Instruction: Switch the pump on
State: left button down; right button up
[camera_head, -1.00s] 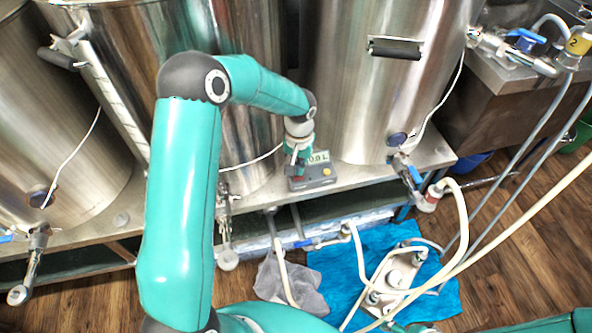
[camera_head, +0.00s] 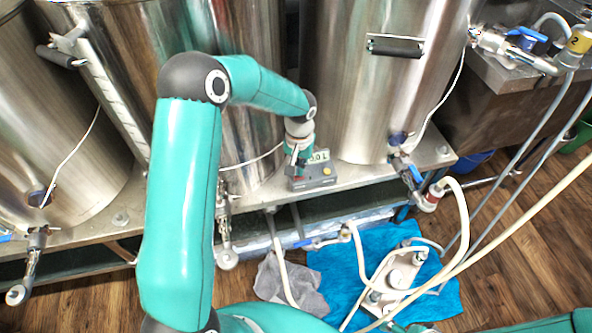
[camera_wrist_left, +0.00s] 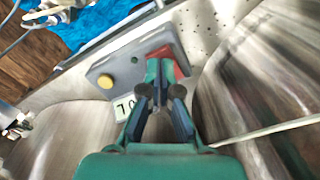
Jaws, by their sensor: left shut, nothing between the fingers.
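A grey control box (camera_head: 314,177) with a small display (camera_head: 319,157) and a yellow button (camera_head: 327,171) sits on the metal bench in front of the tanks. In the left wrist view the box (camera_wrist_left: 128,68) shows its yellow button (camera_wrist_left: 105,82), part of its display (camera_wrist_left: 124,108) and a red part (camera_wrist_left: 181,66) beside the fingers. My left gripper (camera_head: 293,160) is shut and empty, at the box's left end; I cannot tell whether it touches. Its fingers (camera_wrist_left: 160,72) hide part of the box. The pump (camera_head: 398,272) lies on a blue cloth on the floor. My right gripper is not in view.
Large steel tanks (camera_head: 355,100) stand close behind the box. A thin white cable (camera_head: 255,159) runs near it. Pale hoses (camera_head: 463,215) cross the front right. A grey cloth (camera_head: 290,284) lies beside the blue cloth (camera_head: 435,300).

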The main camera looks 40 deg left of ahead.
pick_arm(q)
jog(key=shift+f+b, duration=0.75)
jog(key=shift+f, duration=0.25)
jog(key=shift+r+p, duration=1.9)
jog(key=shift+r, duration=1.25)
